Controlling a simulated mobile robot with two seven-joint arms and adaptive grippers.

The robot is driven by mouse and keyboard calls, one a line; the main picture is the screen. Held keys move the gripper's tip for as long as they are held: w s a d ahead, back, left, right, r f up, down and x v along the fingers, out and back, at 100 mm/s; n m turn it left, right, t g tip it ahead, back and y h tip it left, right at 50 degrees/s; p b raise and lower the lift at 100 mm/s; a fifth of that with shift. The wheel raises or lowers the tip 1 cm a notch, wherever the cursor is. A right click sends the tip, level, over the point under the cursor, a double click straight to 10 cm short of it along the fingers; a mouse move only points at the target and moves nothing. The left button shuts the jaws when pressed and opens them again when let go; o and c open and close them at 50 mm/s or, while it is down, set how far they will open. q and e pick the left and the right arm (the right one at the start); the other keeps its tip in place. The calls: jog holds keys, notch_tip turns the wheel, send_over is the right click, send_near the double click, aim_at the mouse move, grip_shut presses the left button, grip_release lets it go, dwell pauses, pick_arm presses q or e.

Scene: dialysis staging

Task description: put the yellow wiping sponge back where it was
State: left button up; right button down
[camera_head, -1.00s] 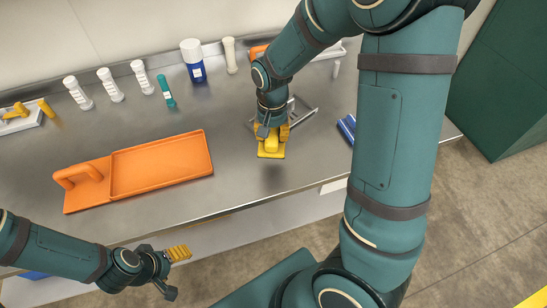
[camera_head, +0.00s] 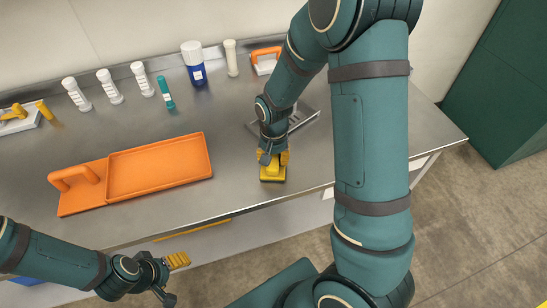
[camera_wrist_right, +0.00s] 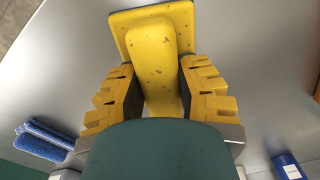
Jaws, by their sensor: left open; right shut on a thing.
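The yellow wiping sponge (camera_head: 272,174) is a block with a raised handle, near the front edge of the steel table. My right gripper (camera_head: 273,158) is above it with its fingers on either side of the handle. In the right wrist view the sponge (camera_wrist_right: 152,55) is between the yellow fingers of the right gripper (camera_wrist_right: 158,95), which are shut on its handle. I cannot tell whether its base touches the table. My left gripper (camera_head: 172,278) is open and empty, in front of the table at lower left.
An orange tray (camera_head: 160,166) with a handle lies left of the sponge. A grey metal frame (camera_head: 300,118) lies behind it. Several white bottles, a teal tube (camera_head: 165,91) and a blue-and-white bottle (camera_head: 195,66) stand at the back. Blue brushes or cloths (camera_wrist_right: 45,138) show in the wrist view.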

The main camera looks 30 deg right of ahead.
jog(key=shift+f, duration=0.15)
jog(key=c, duration=0.7)
grip_release()
jog(key=shift+c, duration=0.2)
notch_tip(320, 180, up, 12)
jog(key=p, duration=0.3)
jog(key=shift+r+p, duration=0.2)
jog(key=shift+p, duration=0.1)
